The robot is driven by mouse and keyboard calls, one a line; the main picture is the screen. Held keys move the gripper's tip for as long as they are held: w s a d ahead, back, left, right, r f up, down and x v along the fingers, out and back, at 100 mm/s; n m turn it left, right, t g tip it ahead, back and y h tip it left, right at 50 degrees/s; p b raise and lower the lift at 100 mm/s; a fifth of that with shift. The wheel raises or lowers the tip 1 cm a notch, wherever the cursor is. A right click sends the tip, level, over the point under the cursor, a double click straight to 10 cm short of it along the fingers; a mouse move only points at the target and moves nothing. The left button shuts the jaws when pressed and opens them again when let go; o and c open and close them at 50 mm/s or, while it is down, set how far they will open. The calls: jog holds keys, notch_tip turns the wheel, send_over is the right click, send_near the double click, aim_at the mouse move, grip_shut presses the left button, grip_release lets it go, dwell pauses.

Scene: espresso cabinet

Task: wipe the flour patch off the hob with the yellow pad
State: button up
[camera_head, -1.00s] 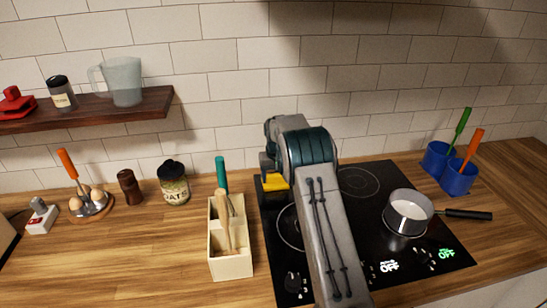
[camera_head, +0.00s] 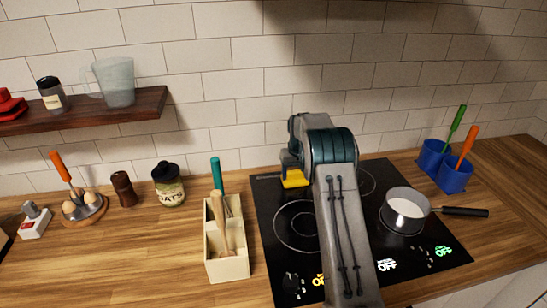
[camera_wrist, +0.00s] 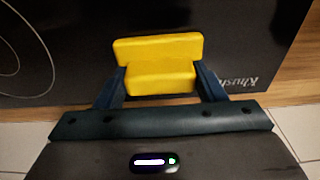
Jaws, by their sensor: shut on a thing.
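The yellow pad (camera_wrist: 158,50) is held between the two fingers of my gripper (camera_wrist: 160,82) in the wrist view. The gripper is shut on it. In the head view the pad (camera_head: 295,179) shows below my gripper (camera_head: 291,170), over the back left part of the black hob (camera_head: 272,205). I cannot tell whether the pad touches the glass. In the wrist view the hob (camera_wrist: 75,30) lies beneath the pad. No flour patch is visible in either view; my arm hides part of the hob.
A saucepan (camera_head: 407,208) with white contents stands on the hob's right side, handle to the right. A cream utensil holder (camera_head: 228,268) stands just left of the hob. Blue cups (camera_head: 453,178) stand to the right. The tiled wall (camera_head: 230,110) is close behind.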

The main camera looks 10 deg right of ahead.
jog(key=shift+d, duration=1.6)
jog(key=shift+s+a+b, duration=0.15)
jog(key=shift+a+b, duration=0.5)
jog(key=shift+a, duration=5.3)
jog(key=shift+a+r+p, duration=0.15)
jog(key=shift+r+p, duration=0.15)
jog(key=shift+r, duration=0.9)
jog(key=shift+r+p, duration=0.65)
jog(key=shift+r, duration=0.15)
notch_tip(320, 180, up, 4)
jog(key=shift+r+p, duration=0.1)
jog(key=shift+p, duration=1.15)
